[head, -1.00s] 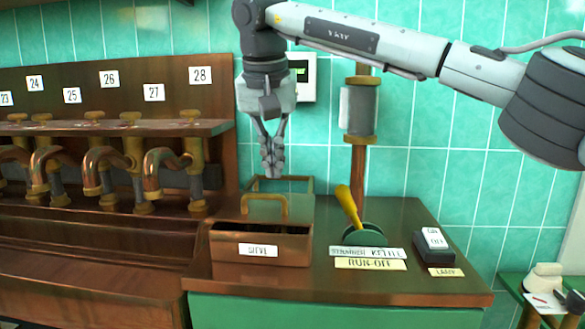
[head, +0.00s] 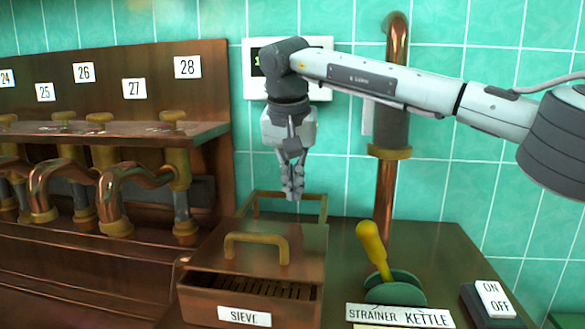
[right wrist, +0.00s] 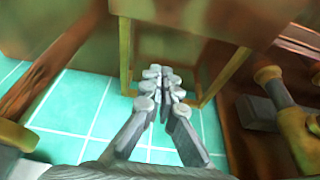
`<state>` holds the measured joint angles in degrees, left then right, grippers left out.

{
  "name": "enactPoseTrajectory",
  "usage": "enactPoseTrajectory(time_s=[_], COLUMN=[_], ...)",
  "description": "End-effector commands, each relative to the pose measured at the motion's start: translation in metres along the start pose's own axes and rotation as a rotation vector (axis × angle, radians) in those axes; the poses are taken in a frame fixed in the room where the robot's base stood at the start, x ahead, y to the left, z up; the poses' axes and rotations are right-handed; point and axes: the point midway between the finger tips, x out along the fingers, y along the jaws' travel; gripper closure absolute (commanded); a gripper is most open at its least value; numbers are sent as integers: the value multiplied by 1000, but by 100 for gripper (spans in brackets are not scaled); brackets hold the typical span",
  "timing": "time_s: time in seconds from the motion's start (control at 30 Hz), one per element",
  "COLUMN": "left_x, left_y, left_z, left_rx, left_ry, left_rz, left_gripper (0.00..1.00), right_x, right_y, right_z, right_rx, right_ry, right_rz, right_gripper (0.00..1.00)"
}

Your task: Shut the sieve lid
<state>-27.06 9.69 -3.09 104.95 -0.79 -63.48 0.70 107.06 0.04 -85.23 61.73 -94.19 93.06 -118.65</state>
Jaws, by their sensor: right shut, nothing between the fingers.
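The sieve is a copper box (head: 200,305) with a "SIEVE" label on its front. Its flat copper lid (head: 300,240) has a brass loop handle (head: 257,238). The lid sits toward the back, leaving a strip of dark slotted grating (head: 250,286) open at the front. A thin brass frame (head: 322,208) stands behind the lid. My right gripper (head: 293,193) points down, shut and empty, near the lid's back edge and the frame. In the right wrist view its fingers (right wrist: 160,85) are together between the frame's bars (right wrist: 125,55); contact cannot be told. My left gripper is out of view.
A yellow-handled lever (head: 371,245) stands right of the box, behind the "STRAINER KETTLE" label (head: 398,316). A copper pipe (head: 386,200) rises behind it. An on/off switch (head: 494,299) is at the right. Numbered copper taps (head: 130,185) line the left.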

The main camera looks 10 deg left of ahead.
Motion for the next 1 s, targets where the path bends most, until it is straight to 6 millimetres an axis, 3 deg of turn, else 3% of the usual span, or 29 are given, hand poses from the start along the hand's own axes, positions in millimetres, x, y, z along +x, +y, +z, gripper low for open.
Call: enactPoseTrajectory(time_s=[0.1, 0.17, 0.4, 0.93, 1.0], left_x=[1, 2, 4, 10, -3], left_y=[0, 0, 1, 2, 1], left_z=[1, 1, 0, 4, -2], left_rx=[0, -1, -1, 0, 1], left_ry=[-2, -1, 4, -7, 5], left_rz=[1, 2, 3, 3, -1], left_gripper=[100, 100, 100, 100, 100], right_x=[27, 33, 20, 17, 14], right_y=[0, 0, 0, 0, -1], right_z=[1, 3, 32, 45, 56], right_rx=[0, -3, -3, -4, -5], right_ry=[-3, -2, 1, 1, 1], right_rz=[1, 0, 0, -1, -2], right_gripper=[100, 100, 100, 100, 100])
